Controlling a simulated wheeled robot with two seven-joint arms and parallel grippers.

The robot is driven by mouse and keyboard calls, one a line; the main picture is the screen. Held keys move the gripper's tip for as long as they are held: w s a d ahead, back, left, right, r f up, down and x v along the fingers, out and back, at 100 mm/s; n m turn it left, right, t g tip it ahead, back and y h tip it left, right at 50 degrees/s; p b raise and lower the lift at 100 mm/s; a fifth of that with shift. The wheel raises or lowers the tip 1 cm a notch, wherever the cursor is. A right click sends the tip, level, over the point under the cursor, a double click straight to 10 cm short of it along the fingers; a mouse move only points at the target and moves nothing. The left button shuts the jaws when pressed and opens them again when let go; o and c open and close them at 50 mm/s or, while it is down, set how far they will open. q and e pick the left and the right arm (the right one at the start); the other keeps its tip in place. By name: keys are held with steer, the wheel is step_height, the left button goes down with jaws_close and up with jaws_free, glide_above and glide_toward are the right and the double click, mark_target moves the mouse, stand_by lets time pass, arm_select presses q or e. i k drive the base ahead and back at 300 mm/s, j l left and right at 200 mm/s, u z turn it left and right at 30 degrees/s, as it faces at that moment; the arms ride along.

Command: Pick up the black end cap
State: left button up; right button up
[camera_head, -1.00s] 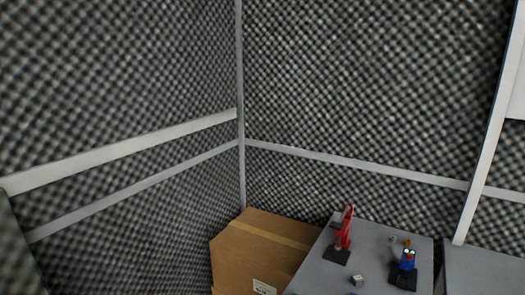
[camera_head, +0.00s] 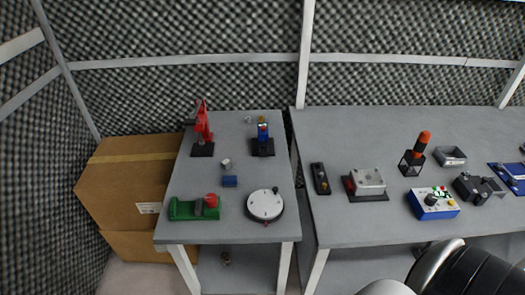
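I cannot make out a black end cap for certain at this size. Black or dark items on the right table (camera_head: 340,233) are a slim black device (camera_head: 320,178) near its left edge and a black block-like fixture (camera_head: 476,187) further right. A small dark item (camera_head: 226,258) lies on the shelf under the left table (camera_head: 190,235). Neither of my grippers shows in the head view. A white and black rounded part at the bottom right is probably my own arm.
The left table holds a red stand (camera_head: 202,130), a blue figure-like device (camera_head: 263,138), a blue block (camera_head: 230,181), a green vice-like tool (camera_head: 192,208) and a round white dial (camera_head: 265,204). Cardboard boxes (camera_head: 125,190) stand left of it. A narrow gap separates the tables.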

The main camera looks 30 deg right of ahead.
mark_target(264, 151)
steer(key=z, duration=0.3)
steer(key=l+z, duration=0.4)
steer(key=i+l+z, duration=0.1)
steer(key=z, duration=0.35)
steer(key=i+l+z, duration=0.2)
steer(key=z, duration=0.2)
